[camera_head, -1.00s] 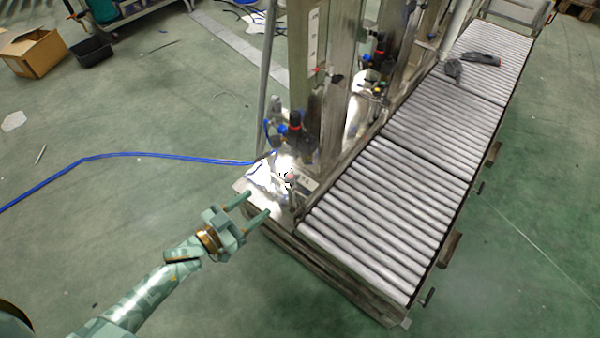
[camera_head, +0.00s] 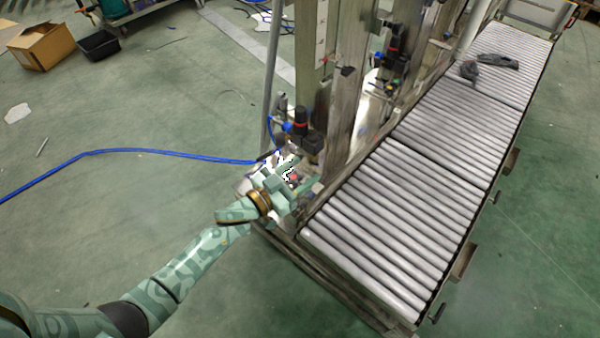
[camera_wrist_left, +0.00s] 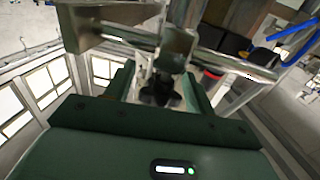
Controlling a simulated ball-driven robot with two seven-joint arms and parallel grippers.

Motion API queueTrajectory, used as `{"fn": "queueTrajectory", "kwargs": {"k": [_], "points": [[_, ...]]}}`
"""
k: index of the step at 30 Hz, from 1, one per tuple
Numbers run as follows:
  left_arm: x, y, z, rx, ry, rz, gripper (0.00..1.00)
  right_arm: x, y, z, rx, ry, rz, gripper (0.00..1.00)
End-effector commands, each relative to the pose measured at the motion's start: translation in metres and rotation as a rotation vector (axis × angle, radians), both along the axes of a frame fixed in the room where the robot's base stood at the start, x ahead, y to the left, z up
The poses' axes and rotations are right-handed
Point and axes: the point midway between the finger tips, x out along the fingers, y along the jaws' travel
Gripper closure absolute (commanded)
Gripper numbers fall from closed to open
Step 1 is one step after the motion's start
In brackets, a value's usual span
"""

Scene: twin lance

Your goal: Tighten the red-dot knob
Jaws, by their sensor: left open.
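The red-dot knob (camera_head: 293,178) shows in the head view as a small red spot at the near corner of the metal frame, beside the roller conveyor. My left gripper (camera_head: 298,177) is open, with its fingers reaching around the spot from the lower left; I cannot tell whether they touch it. In the left wrist view a dark lobed shape, which looks like the knob (camera_wrist_left: 160,92), sits between the two green fingers (camera_wrist_left: 160,88) in front of a metal post. No red dot is clear on it there. My right gripper is not in view.
The roller conveyor (camera_head: 385,230) runs right of the gripper. Upright posts (camera_head: 345,80) and a black valve with a red band (camera_head: 303,125) stand just behind it. A blue hose (camera_head: 150,152) crosses the floor at left. A cardboard box (camera_head: 42,46) is far left.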

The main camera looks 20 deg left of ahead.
Motion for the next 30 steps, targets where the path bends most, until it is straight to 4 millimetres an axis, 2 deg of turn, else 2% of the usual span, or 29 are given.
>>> {"fn": "queueTrajectory", "kwargs": {"k": [5,10,20,30], "points": [[0.0,-0.0001,0.0002,0.0,0.0,0.0,0.45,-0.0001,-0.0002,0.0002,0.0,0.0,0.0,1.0],[-0.0003,0.0001,0.0,0.0,0.0,0.0,0.9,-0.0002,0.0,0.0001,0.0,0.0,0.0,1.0],[-0.0007,0.0,-0.0004,0.003,0.001,-0.028,0.9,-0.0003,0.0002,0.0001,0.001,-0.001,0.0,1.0],[-0.0019,-0.0009,-0.0021,0.007,0.003,-0.226,0.9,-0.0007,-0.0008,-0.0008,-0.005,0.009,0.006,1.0]]}}
